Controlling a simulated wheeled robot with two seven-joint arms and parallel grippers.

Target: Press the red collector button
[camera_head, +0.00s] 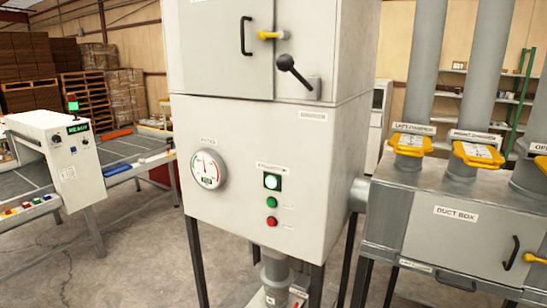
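The collector cabinet (240,135) is a large pale box on dark legs in the middle of the view. The red button (271,221) is on its front panel, lowest in a vertical row. A green button (272,202) sits just above it, and a lit green indicator (272,181) is above that under a small label. Neither of my grippers shows in this view, and nothing covers the red button.
A round gauge (208,169) is left of the buttons. A black lever (294,72) sticks out above them. The duct box (450,230) with yellow handles stands at right, a conveyor machine (60,155) at left. Concrete floor is open at front left.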

